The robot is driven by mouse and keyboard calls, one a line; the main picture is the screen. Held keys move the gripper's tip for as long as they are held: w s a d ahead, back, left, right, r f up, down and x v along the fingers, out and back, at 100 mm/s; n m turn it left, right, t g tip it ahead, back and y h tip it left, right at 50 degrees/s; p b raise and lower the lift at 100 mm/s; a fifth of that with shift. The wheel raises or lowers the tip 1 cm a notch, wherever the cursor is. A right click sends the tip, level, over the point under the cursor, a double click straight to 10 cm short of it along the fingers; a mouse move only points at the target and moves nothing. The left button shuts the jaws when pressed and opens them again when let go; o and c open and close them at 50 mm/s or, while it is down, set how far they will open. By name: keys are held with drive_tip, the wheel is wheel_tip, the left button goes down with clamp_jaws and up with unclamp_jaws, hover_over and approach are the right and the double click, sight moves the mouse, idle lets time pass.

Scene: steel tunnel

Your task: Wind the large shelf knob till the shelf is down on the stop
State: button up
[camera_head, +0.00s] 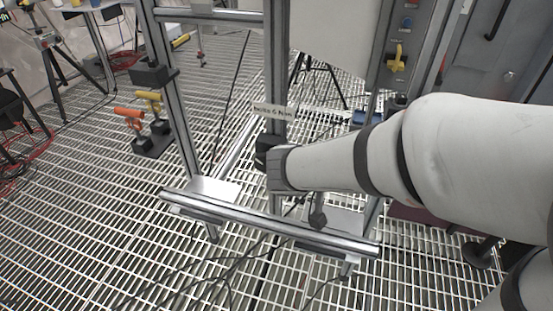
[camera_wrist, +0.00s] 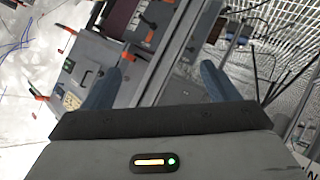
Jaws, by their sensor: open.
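My gripper (camera_wrist: 167,62) is open in the wrist view, with its two blue fingers wide apart. I see nothing held between them, only distant cabinets behind. In the head view my arm reaches in from the right to the middle upright of a metal frame (camera_head: 277,60), and its far end hides the fingers. A yellow knob (camera_head: 397,57) sits on the right post, apart from my arm. A small dark knob-like part (camera_head: 317,215) shows below my arm. I cannot tell which part is the large shelf knob, nor make out the shelf and its stop for sure.
A lettered label (camera_head: 273,110) is on the frame above my arm. A metal crossbar (camera_head: 265,222) runs low in front. Orange (camera_head: 129,113) and yellow (camera_head: 148,96) handled parts are at the left. Cables lie on the grating floor. Grey cabinets (camera_wrist: 95,65) fill the wrist view's left.

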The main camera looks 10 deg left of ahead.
drive_tip(key=a+f+n+t+y+b, duration=0.1)
drive_tip(key=a+f+t+y+b, duration=0.4)
drive_tip(key=a, duration=0.7)
drive_tip(key=a+f+t+y+b, duration=0.2)
drive_tip(key=a+f+t+b, duration=0.35)
drive_tip(key=a, duration=0.55)
drive_tip(key=shift+g, duration=0.35)
drive_tip(key=w, duration=0.2)
drive_tip(key=w+b, duration=0.1)
drive_tip(key=w, duration=0.2)
drive_tip(key=w+b, duration=0.1)
drive_tip(key=w, duration=0.1)
drive_tip(key=shift+w+d+r, duration=0.25)
drive_tip(key=shift+w+r, duration=0.15)
drive_tip(key=shift+c, duration=0.5)
drive_tip(key=c, duration=0.9)
